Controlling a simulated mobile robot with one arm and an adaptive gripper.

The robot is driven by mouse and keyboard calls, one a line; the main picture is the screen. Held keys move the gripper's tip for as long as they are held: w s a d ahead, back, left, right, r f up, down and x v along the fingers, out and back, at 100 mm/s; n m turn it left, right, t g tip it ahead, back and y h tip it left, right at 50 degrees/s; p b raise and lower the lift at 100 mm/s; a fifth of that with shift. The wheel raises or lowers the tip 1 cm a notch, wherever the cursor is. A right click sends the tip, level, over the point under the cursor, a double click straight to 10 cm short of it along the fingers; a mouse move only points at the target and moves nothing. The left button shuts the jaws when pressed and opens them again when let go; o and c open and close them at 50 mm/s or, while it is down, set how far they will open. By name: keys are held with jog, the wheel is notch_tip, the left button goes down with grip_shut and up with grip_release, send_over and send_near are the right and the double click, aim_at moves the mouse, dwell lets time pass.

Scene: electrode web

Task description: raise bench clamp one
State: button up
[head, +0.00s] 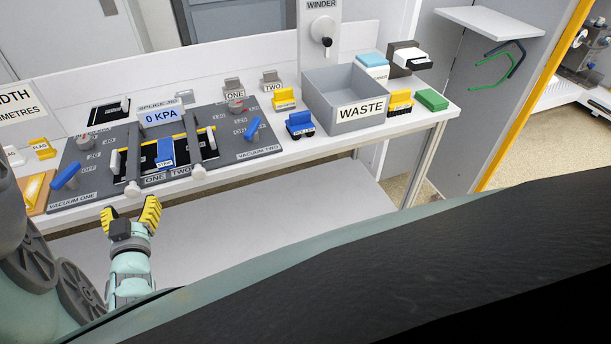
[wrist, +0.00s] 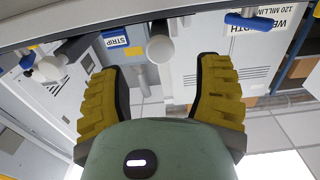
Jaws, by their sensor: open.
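Bench clamp one (head: 134,160) is a grey bar with a pale round knob at its front end, lying across the left part of the dark splice plate, beside the label ONE. Clamp two (head: 192,138) is a like bar to its right. My gripper (head: 131,212) is open and empty, in front of the bench edge and below clamp one's knob. In the wrist view its yellow fingers (wrist: 160,85) stand wide apart. Clamp one's knob (wrist: 160,48) shows past the fingertips, between them in the picture, apparently untouched. Clamp two's knob (wrist: 47,68) is at left.
A blue strip block (head: 165,152) lies between the clamps. The blue vacuum one lever (head: 66,176) stands left and the vacuum two lever (head: 252,129) right. A grey waste bin (head: 345,90) stands farther right. A lower white shelf (head: 270,215) is bare.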

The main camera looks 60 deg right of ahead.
aim_at(132, 193)
jog(key=shift+x, duration=2.95)
jog(key=shift+a, duration=0.1)
grip_shut()
